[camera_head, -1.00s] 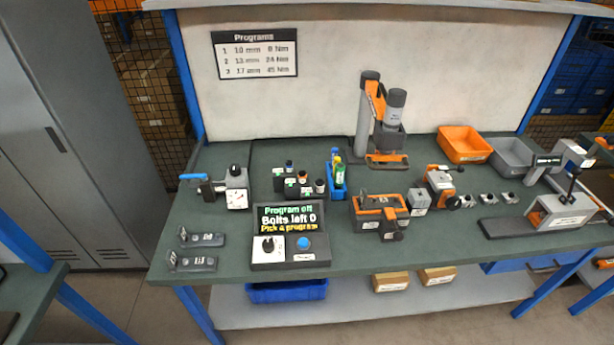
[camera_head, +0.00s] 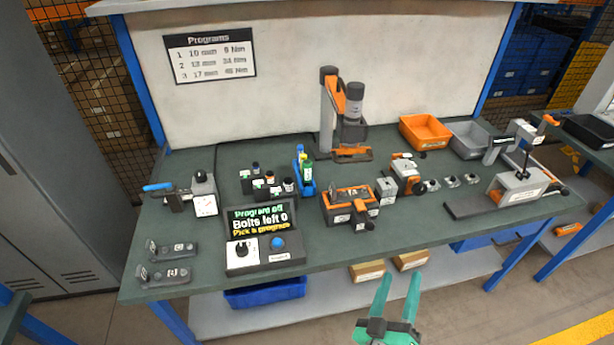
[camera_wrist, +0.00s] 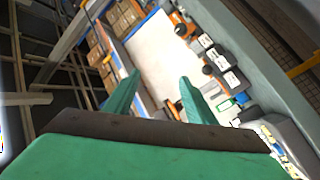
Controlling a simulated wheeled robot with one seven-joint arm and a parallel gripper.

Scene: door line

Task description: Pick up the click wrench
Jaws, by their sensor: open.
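No tool on the bench is plainly marked as the click wrench. A blue-handled tool (camera_head: 160,187) lies at the left of the bench beside a white dial gauge (camera_head: 205,205); I cannot tell if it is the wrench. Another long tool with an orange end (camera_head: 547,121) is at the right, above a grey and orange fixture (camera_head: 515,190). My gripper (camera_head: 399,288) has green fingers, spread apart and empty. It is in front of the bench's front edge, away from both tools. In the wrist view my gripper (camera_wrist: 160,78) is tilted against the bench.
A control box (camera_head: 265,250) reads "Program off, Bolts left 0, Pick a program". Sockets (camera_head: 268,185), an orange vise-like fixture (camera_head: 350,202), a tall press (camera_head: 335,115) and an orange bin (camera_head: 425,131) stand on the bench. Bare bench top (camera_head: 400,238) lies along the front right.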

